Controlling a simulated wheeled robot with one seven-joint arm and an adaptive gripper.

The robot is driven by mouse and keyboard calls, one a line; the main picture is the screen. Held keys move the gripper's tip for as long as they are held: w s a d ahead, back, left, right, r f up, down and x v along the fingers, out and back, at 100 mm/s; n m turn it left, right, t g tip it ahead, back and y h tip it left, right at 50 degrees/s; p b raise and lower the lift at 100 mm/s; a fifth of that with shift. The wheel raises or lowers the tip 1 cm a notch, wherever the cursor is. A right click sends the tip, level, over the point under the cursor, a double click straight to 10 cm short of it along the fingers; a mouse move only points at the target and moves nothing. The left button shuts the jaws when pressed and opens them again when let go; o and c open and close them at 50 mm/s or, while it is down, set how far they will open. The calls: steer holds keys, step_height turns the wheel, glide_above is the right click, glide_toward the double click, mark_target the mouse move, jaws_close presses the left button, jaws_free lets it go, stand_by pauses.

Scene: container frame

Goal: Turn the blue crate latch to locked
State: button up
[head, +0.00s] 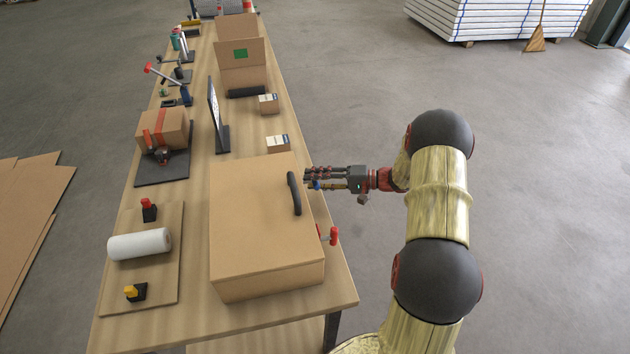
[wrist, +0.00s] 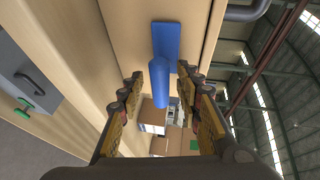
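The blue crate latch (wrist: 166,42) sits on the tan wall of the crate (head: 262,225). In the wrist view it shows as a flat blue plate with a blue lever (wrist: 159,82) extending from it toward my gripper. A small bit of blue (head: 317,185) shows beside my fingertips in the head view. My gripper (wrist: 160,88) is open, its fingers spread on either side of the lever. Whether either finger touches it is unclear. In the head view my gripper (head: 310,178) is at the crate's right side, near the black handle (head: 294,194).
A red latch (head: 332,236) juts from the same crate side, nearer the front. Small boxes (head: 277,143) and a dark upright panel (head: 217,118) stand on the table (head: 236,318) behind the crate. The floor right of the table is mostly clear.

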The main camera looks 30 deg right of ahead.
steer(key=shift+c, duration=1.2)
jaws_close()
steer(key=shift+f, duration=0.1)
steer(key=shift+s+p, duration=0.1)
steer(key=shift+p, duration=0.25)
steer(key=shift+m+g+p, duration=0.8)
steer(key=shift+m+p, duration=0.4)
steer(key=shift+p, duration=0.05)
steer(key=m+g+p, duration=0.2)
steer(key=p, duration=0.1)
steer(key=shift+m, duration=0.3)
steer(key=m+g+p, duration=0.2)
steer(key=m+p, duration=0.1)
steer(key=shift+m+g, duration=0.3)
steer(key=shift+g, duration=0.1)
steer(key=m+g+y+p, duration=0.1)
steer(key=m+g, duration=0.1)
steer(key=m, duration=0.1)
steer(key=shift+f+p, duration=0.1)
steer(key=shift+p, duration=0.25)
steer(key=shift+m+g, duration=0.3)
